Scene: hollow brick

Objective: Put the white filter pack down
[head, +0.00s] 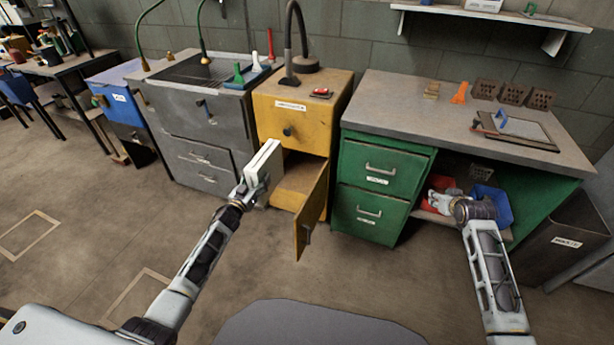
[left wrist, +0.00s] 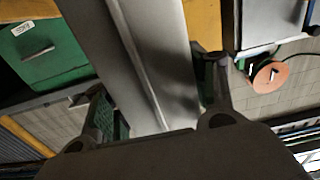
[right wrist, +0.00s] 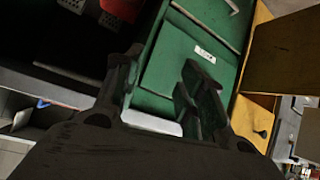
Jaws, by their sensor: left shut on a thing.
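The white filter pack (head: 264,160) is a pale, flat block with a seam along its edge. My left gripper (head: 254,188) is shut on its lower end and holds it tilted in the air in front of the yellow cabinet (head: 291,118). In the left wrist view the pack (left wrist: 150,50) stretches away between the two fingers (left wrist: 155,105). My right gripper (head: 445,203) is in front of the green desk's open shelf. In the right wrist view its fingers (right wrist: 160,95) stand apart with nothing clearly held.
The yellow cabinet's lower door (head: 312,210) hangs open toward me. The green desk (head: 383,165) has a grey top with a clear left part; bricks, an orange item (head: 460,93) and a board (head: 515,130) are on it. A blue bin (head: 493,203) sits on its shelf.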

